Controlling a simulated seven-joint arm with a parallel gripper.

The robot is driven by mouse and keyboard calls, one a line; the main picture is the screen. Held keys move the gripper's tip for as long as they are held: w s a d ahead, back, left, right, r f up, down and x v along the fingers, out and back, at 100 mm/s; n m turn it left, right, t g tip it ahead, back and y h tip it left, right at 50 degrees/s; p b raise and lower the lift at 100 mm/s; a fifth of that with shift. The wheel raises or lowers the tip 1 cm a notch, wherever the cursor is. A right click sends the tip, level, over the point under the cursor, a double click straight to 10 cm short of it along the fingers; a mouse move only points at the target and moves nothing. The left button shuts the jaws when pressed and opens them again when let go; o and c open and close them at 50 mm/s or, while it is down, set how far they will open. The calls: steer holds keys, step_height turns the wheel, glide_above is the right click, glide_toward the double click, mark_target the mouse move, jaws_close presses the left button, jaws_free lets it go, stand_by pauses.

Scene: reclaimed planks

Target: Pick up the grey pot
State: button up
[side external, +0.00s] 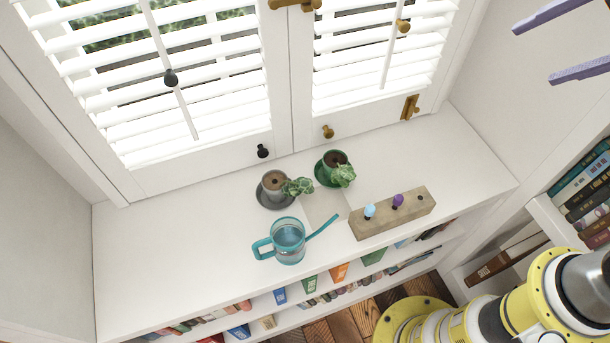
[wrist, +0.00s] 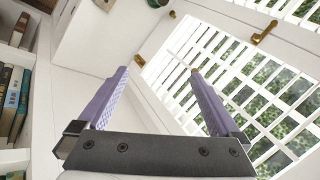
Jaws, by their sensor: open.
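The grey pot (side external: 272,187) stands upright on a dark saucer on the white shelf top, near the window, with a green plant leaning out to its right. My gripper shows at the top right of the side view (side external: 570,42), its purple fingers apart and empty. It is high up and far to the right of the grey pot. In the wrist view my gripper (wrist: 162,92) is open with nothing between its fingers, facing the window and wall. The grey pot cannot be made out in the wrist view.
A green pot (side external: 329,174) with a plant stands close right of the grey one. A teal watering can (side external: 289,240) is in front, its spout pointing right. A wooden block (side external: 388,216) holds small coloured items. The shelf top's left part is clear. Shutters (side external: 180,90) rise behind.

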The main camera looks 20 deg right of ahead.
steer(key=w+a+f+m+g+y, duration=0.1)
steer(key=w+a+m, duration=0.2)
steer(key=w+a, duration=0.3)
steer(key=w+a+f+m+g+y, duration=0.1)
steer(key=w+a+m, duration=0.15)
steer(key=w, duration=0.55)
steer(key=m+g, duration=0.2)
steer(key=g, duration=0.3)
glide_above(274, 181)
steer(key=d, duration=0.3)
steer(key=shift+y, duration=0.3)
steer(key=f, duration=3.3)
steer(key=shift+s+a+f, duration=0.2)
steer(key=shift+s+a, duration=0.05)
steer(key=shift+s, duration=0.15)
steer(key=shift+x, duration=3.15)
steer(key=shift+w+r, duration=0.1)
steer(key=shift+w, duration=0.05)
jaws_close()
